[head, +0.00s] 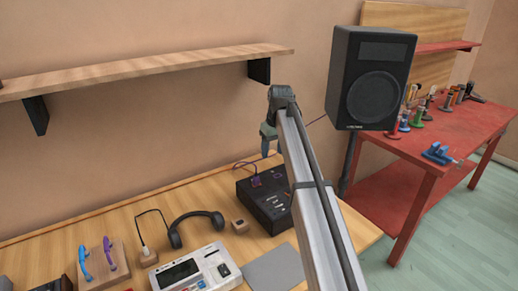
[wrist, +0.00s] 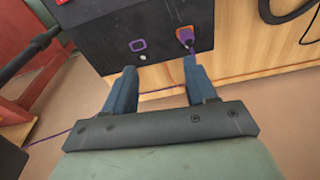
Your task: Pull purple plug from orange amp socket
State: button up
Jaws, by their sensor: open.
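The black amp box (head: 266,214) stands on the wooden bench in the head view, and its dark face (wrist: 105,40) fills the top of the wrist view. The purple plug (wrist: 186,36) sits in the orange-rimmed socket (wrist: 179,29), close to the right fingertip; I cannot tell whether they touch. A purple-rimmed socket (wrist: 138,45) to its left looks empty. My gripper (wrist: 160,65) is open, with nothing between its blue fingers. In the head view my gripper (head: 267,153) hangs above the box's back edge. A purple cable (head: 243,163) loops behind the box.
Headphones (head: 196,222), a small wooden block (head: 240,225) and a white device (head: 195,271) lie left of the box. A grey pad (head: 274,268) lies in front. A black speaker (head: 371,78) stands behind right. A red table (head: 445,135) is farther right.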

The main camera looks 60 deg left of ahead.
send_over(256, 178)
jog(key=w+d, duration=0.1)
jog(key=d, duration=0.1)
jog(key=n, duration=0.1)
jog(key=f, duration=0.4)
jog(key=a+f, duration=0.1)
jog(key=f, duration=0.3)
jog(key=a+f, duration=0.1)
jog(key=f, duration=0.3)
jog(key=shift+s+a+f, duration=0.15)
jog(key=shift+s+f, duration=0.15)
jog(key=shift+f, duration=0.1)
grip_shut()
jog(key=shift+r, duration=1.2)
jog(key=shift+r, duration=1.4)
